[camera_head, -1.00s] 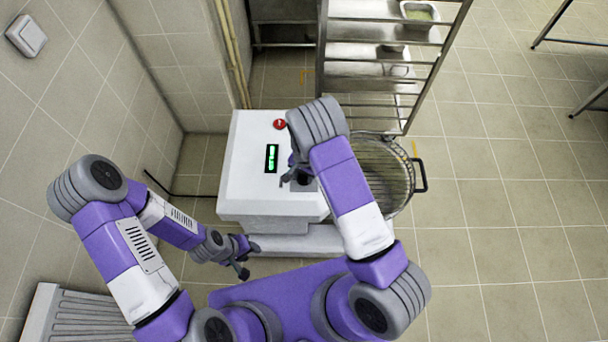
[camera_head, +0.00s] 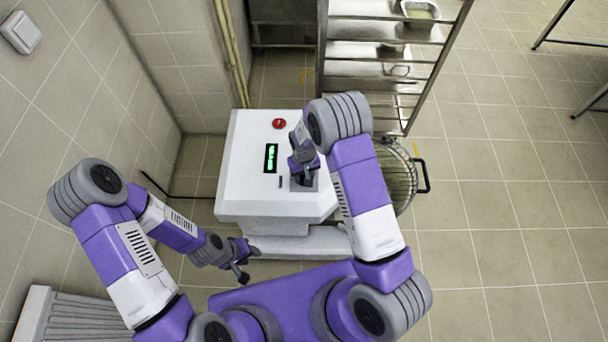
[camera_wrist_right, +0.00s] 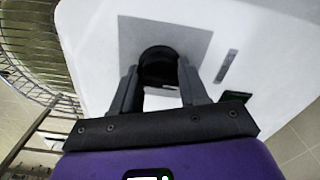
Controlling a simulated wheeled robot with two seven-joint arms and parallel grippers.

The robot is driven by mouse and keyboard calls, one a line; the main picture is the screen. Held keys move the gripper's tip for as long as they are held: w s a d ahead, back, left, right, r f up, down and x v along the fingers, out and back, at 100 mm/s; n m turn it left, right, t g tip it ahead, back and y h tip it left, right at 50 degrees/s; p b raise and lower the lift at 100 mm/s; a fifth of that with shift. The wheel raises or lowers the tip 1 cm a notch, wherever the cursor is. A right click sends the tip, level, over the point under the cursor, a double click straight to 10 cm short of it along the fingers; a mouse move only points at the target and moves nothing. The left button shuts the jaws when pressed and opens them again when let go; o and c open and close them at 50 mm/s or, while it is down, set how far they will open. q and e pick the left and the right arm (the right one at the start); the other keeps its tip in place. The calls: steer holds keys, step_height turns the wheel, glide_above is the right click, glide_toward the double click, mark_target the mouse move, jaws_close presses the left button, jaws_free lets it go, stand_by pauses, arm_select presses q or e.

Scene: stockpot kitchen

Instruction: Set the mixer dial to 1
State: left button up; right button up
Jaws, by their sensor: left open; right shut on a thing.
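The white mixer (camera_head: 240,190) stands in front of me in the head view. A black display (camera_head: 271,158) with green characters, too small to read surely, is on its top. The black round dial (camera_wrist_right: 158,62) sits on a grey plate (camera_wrist_right: 198,42) in the right wrist view. My right gripper (camera_wrist_right: 158,78) is shut on the dial, one finger on each side. In the head view the right gripper (camera_head: 303,180) points down at the mixer top and mostly hides the dial. My left gripper (camera_head: 246,262) is open and empty, low in front of the mixer.
A red button (camera_head: 279,123) is on the mixer top behind the display. A wire basket or guard (camera_head: 403,180) with a black handle is at the mixer's right. A steel rack (camera_head: 375,68) stands behind. Tiled floor (camera_head: 500,210) at right is clear.

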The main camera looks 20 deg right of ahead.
steer(key=shift+n, duration=0.3)
stand_by(0.4)
steer(key=o, duration=1.1)
steer(key=shift+r, duration=0.1)
step_height(320, 180, up, 7)
steer(key=shift+r+p, duration=0.2)
steer(key=shift+p, duration=0.35)
